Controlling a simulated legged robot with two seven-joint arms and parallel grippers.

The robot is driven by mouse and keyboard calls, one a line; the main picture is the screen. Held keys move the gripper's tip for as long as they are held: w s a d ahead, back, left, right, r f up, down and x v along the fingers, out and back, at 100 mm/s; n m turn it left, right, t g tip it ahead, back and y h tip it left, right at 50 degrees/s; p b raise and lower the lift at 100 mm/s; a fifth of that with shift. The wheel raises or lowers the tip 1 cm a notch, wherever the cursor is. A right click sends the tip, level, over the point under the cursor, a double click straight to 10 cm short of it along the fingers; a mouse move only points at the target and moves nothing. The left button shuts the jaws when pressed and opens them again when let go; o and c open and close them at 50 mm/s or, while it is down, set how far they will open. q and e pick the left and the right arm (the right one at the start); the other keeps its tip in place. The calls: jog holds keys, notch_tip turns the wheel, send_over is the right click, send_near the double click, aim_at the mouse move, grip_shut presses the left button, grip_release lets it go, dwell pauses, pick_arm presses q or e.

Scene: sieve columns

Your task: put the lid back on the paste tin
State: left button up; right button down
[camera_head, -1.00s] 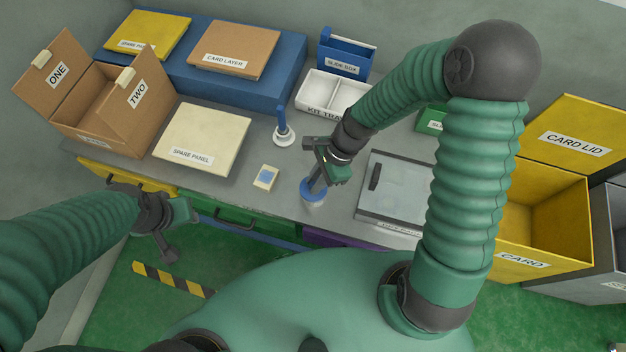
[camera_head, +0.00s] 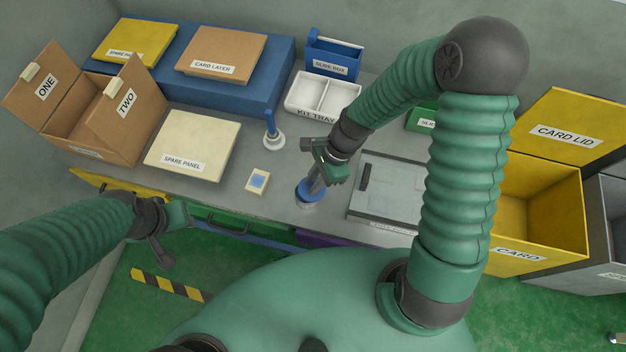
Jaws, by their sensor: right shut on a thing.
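The paste tin (camera_head: 306,204), a small grey cylinder, stands on the grey bench near its front edge. The blue lid (camera_head: 303,190) shows at the tin's top; I cannot tell whether it is fully seated. My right gripper (camera_head: 317,181) reaches down to it from above and is shut on it, hiding part of its top. My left gripper (camera_head: 166,238) hangs in front of the bench at the left, away from the tin; its jaw opening is unclear.
A blue-handled piece with a round white base (camera_head: 273,141) and a small cream block (camera_head: 257,181) stand left of the tin. A grey clear-topped case (camera_head: 385,190) is close on the right. The kit tray (camera_head: 322,94) is behind, the spare panel (camera_head: 193,145) left.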

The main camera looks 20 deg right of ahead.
jog(key=shift+a+r, duration=0.15)
jog(key=shift+a, duration=0.7)
pick_arm(q)
jog(key=shift+a+r+p, duration=0.25)
jog(key=shift+a+p, duration=0.05)
jog(key=shift+a, duration=0.05)
pick_arm(e)
jog(key=shift+a, duration=0.1)
pick_arm(q)
jog(key=shift+d, duration=0.2)
jog(key=shift+a, duration=0.15)
jog(key=shift+r, duration=0.2)
pick_arm(e)
jog(key=shift+d+f, duration=0.2)
pick_arm(q)
jog(key=shift+r+p, duration=0.25)
jog(key=shift+p, duration=0.15)
pick_arm(e)
jog(key=shift+a, duration=0.1)
jog(key=c, duration=1.3)
grip_release()
jog(key=shift+o, duration=0.2)
